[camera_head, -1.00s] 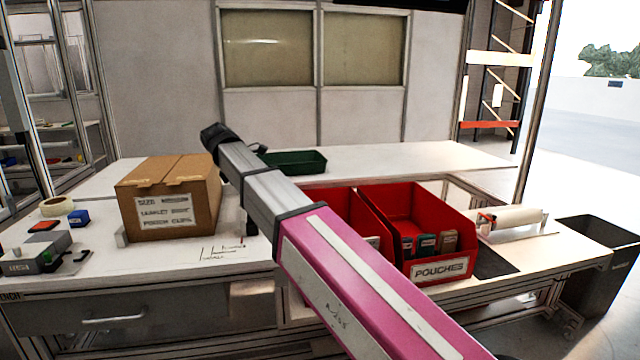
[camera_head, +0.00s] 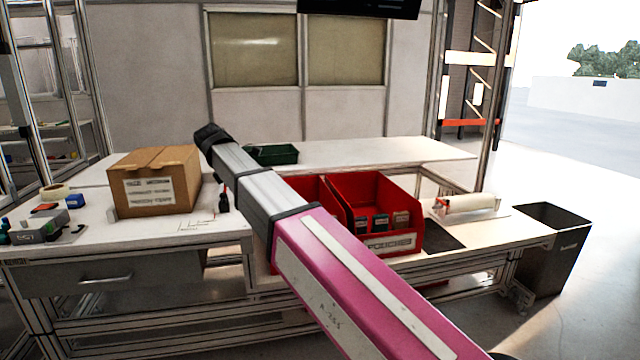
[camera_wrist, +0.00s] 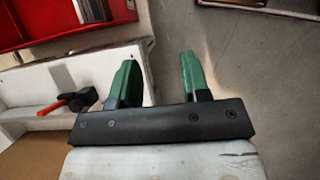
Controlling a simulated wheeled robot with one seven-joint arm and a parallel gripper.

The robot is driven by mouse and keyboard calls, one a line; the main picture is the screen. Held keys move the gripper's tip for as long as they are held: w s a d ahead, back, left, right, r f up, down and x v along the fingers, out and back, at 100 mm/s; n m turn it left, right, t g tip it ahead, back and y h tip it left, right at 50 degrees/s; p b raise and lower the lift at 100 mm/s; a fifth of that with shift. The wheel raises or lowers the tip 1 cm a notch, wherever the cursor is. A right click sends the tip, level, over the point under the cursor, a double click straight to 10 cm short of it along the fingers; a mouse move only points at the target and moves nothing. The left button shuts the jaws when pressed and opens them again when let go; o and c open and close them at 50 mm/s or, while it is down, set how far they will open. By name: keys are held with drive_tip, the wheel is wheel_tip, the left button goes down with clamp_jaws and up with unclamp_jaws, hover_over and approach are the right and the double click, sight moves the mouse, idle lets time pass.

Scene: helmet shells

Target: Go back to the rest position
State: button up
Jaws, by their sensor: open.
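My gripper shows in the wrist view (camera_wrist: 160,82) with two green fingers apart and nothing between them. In the head view my pink and grey arm reaches up and left across the workbench (camera_head: 465,236), and the fingers cannot be made out there. In the wrist view the fingers are over a white bench edge (camera_wrist: 75,85) and the grey floor. An orange and black tool (camera_wrist: 68,102) lies on the white surface left of the fingers.
A cardboard box (camera_head: 155,182) stands at the bench's left. A red bin labelled POUCHES (camera_head: 385,200) holds several small packs, with another red bin (camera_head: 318,188) beside it. A green tray (camera_head: 272,154) sits behind. A dark waste bin (camera_head: 550,250) stands on the floor at right.

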drive_tip(key=w+d+f+m+g+y, duration=0.15)
drive_tip(key=d+f+m, duration=0.75)
drive_tip(key=d+f, duration=1.45)
drive_tip(key=s+d+f+m+y, duration=0.1)
drive_tip(key=s+d+f+m, duration=0.4)
drive_tip(key=d+f, duration=0.3)
drive_tip(key=s+d+f+m+y, duration=0.2)
drive_tip(key=s+d+f+m, duration=0.4)
drive_tip(key=d+f, duration=0.2)
drive_tip(key=d, duration=0.2)
drive_tip(key=shift+d+f+m, duration=0.15)
drive_tip(key=shift+d+m, duration=0.15)
drive_tip(key=shift+d, duration=0.1)
drive_tip(key=shift+y, duration=0.25)
